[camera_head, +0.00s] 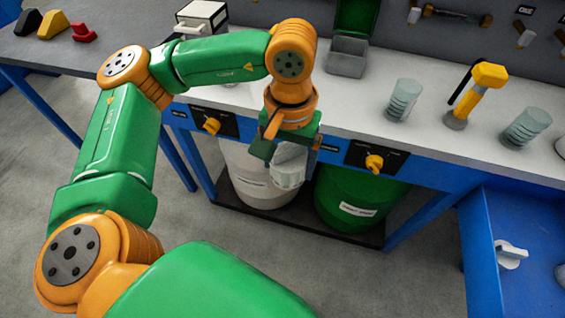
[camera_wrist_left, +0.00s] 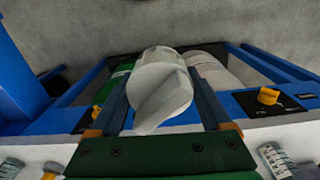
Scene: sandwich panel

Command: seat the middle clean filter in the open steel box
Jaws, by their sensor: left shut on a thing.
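My left gripper (camera_head: 288,160) is shut on a pale grey-white filter (camera_head: 290,166), held in front of the bench edge above the bins. In the left wrist view, the filter (camera_wrist_left: 160,88) sits between the two fingers, with a wedge-like fin facing the camera. Two ribbed, pale grey-green filters stand on the bench, one left of the yellow-headed tool (camera_head: 403,100) and one right of it (camera_head: 525,127). The open steel box (camera_head: 347,56) stands at the back of the bench with its green lid raised. My right gripper is not in view.
A white bin (camera_head: 258,188) and a green bin (camera_head: 350,205) stand under the bench. The yellow-headed tool (camera_head: 473,97) stands upright on the bench. Orange knobs (camera_head: 374,162) project from the bench front. A blue tray (camera_head: 480,235) at right holds a white piece (camera_head: 510,254).

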